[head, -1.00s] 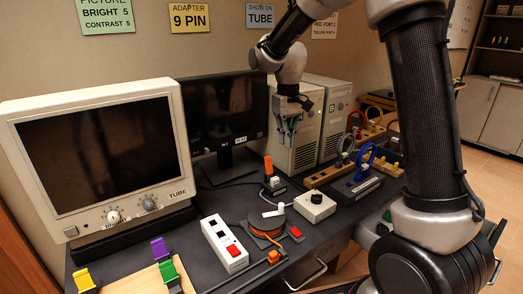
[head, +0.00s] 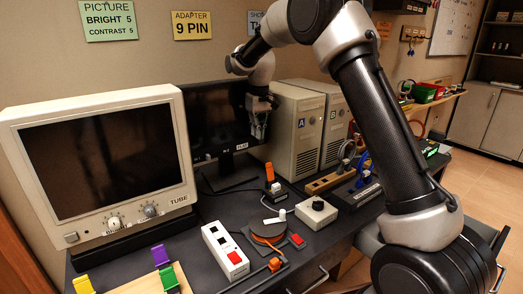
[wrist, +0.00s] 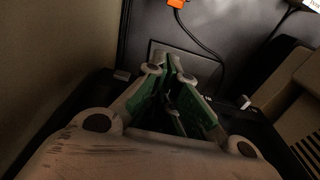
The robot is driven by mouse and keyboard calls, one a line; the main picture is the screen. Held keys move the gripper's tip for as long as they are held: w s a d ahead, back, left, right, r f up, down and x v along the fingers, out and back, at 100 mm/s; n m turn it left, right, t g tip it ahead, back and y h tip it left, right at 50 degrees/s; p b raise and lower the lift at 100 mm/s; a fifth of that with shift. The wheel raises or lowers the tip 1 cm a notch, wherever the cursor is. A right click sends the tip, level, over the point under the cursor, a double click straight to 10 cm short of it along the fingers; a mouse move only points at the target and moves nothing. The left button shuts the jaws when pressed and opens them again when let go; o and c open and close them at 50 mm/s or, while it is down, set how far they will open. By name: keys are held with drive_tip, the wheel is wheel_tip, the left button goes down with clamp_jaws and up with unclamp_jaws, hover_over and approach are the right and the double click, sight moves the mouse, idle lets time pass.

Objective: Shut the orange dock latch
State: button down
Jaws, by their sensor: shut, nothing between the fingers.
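The orange dock latch (head: 269,172) stands upright on a small dark dock (head: 275,194) with a white block on it, right of the flat monitor's foot. My gripper (head: 258,136) is shut and empty, pointing down in front of the flat monitor, above the latch and apart from it. In the wrist view my green-padded fingers (wrist: 172,64) are together with nothing between them. An orange piece (wrist: 176,3) with a black cable shows at that view's top edge, cut off; it may be the latch.
The flat monitor (head: 212,112) stands close behind my gripper, and a beige computer tower (head: 295,135) is to its right. A white-knobbed box (head: 316,211), an orange cable reel (head: 267,232) and a white switch strip (head: 225,250) are nearer the desk's front.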

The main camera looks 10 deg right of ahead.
sight(269, 172)
wheel_tip(269, 172, down, 9)
drive_tip(key=s+d, duration=0.1)
drive_tip(key=s, duration=0.2)
drive_tip(key=shift+r, duration=0.15)
drive_tip(key=shift+d, duration=0.15)
idle(0.4)
